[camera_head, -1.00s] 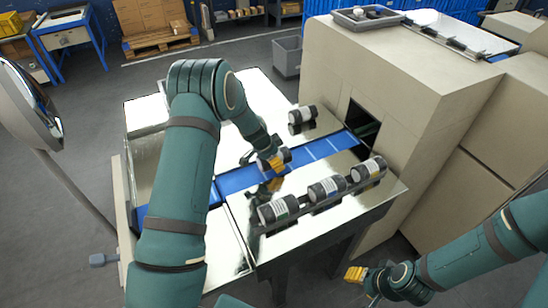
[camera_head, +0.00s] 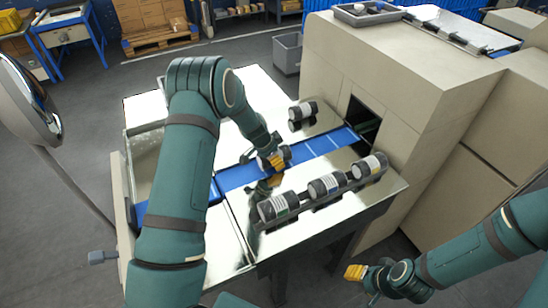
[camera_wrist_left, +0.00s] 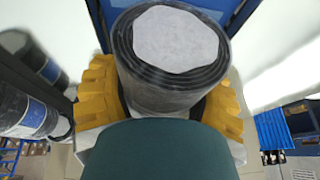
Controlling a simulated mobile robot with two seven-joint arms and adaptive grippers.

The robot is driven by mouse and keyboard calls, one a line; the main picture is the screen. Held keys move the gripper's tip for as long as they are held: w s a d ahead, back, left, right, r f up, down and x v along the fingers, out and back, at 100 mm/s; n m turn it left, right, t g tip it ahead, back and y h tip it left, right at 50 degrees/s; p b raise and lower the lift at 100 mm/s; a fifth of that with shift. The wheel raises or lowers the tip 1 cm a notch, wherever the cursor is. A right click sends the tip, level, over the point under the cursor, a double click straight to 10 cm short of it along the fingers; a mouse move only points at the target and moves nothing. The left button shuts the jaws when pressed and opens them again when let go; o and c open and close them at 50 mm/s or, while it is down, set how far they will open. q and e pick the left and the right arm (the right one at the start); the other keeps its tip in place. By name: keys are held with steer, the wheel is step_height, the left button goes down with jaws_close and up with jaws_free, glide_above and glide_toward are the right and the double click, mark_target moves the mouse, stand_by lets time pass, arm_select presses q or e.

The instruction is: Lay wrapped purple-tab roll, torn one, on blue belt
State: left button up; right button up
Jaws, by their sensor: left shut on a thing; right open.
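My left gripper (camera_head: 273,160) is shut on a dark wrapped roll (camera_head: 286,153) over the blue belt (camera_head: 238,177). The left wrist view shows the yellow fingers on both sides of this roll (camera_wrist_left: 172,85), with its pale round end towards the top. Its purple tab and any tear cannot be made out. I cannot tell whether the roll touches the belt. My right gripper (camera_head: 356,272) is open and empty, low in front of the machine table.
Three rolls lie in a row on a rack in front of the belt: left (camera_head: 278,207), middle (camera_head: 326,187) and right (camera_head: 370,167). Another roll (camera_head: 302,113) lies behind the belt. The belt runs into a dark opening (camera_head: 363,122) in the beige machine (camera_head: 410,85).

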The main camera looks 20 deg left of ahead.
arm_select(q)
steer(key=shift+f+b, duration=0.25)
steer(key=shift+b, duration=0.05)
steer(key=o, duration=1.4)
steer(key=shift+r, duration=0.1)
steer(key=v, duration=1.2)
